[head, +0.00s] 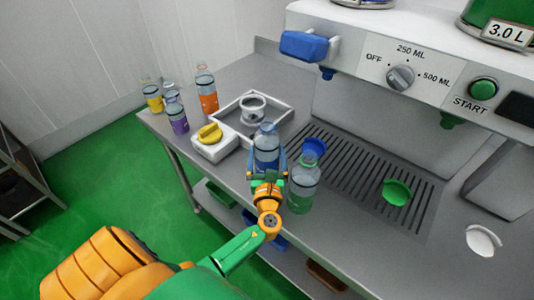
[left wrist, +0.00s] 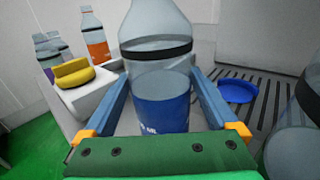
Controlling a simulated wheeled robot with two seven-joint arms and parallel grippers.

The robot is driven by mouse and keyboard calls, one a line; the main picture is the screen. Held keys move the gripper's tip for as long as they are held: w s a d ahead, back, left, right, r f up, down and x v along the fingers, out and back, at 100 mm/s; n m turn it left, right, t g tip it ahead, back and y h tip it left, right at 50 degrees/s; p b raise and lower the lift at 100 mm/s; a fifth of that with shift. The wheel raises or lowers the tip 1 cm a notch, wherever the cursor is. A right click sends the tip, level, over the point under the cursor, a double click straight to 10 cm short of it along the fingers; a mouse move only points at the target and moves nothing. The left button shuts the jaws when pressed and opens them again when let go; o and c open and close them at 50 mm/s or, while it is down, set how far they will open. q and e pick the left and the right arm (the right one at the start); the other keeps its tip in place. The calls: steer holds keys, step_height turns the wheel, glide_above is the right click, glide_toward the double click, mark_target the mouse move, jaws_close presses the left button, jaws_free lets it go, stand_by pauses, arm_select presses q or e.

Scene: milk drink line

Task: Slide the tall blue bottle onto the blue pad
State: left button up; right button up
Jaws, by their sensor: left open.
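The tall blue bottle (head: 266,137), clear with a dark band and a blue lower part, stands upright on the metal counter; it also fills the middle of the left wrist view (left wrist: 160,100). My left gripper (head: 267,165) is open, with one blue finger on each side of the bottle's lower part. I cannot tell whether either finger touches it. The blue pad (head: 314,146) is a round disc on the slotted grate, right of the bottle; it also shows in the left wrist view (left wrist: 237,91). My right gripper is not in view.
A clear bottle with a green lower part (head: 302,185) stands close right of my gripper. A green pad (head: 397,192) lies on the grate (head: 352,165). Left are a white box with a yellow knob (head: 210,133), a white-rimmed tray (head: 285,106) and several bottles. The dispenser (head: 400,45) stands behind.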

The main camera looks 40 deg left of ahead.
arm_select(q)
steer(key=c, duration=1)
steer(key=shift+w+d+f+b, duration=0.1)
steer(key=shift+w+d+b, duration=0.1)
steer(key=shift+w+b, duration=0.25)
steer(key=shift+w+d, duration=0.1)
steer(key=shift+w, duration=0.15)
steer(key=shift+s+a+p, duration=0.3)
steer(key=shift+s+p, duration=0.1)
steer(key=shift+s, duration=0.3)
steer(key=shift+s+a+p, duration=0.25)
steer(key=shift+s+p, duration=0.15)
steer(key=shift+s, duration=0.3)
steer(key=o, duration=1.1)
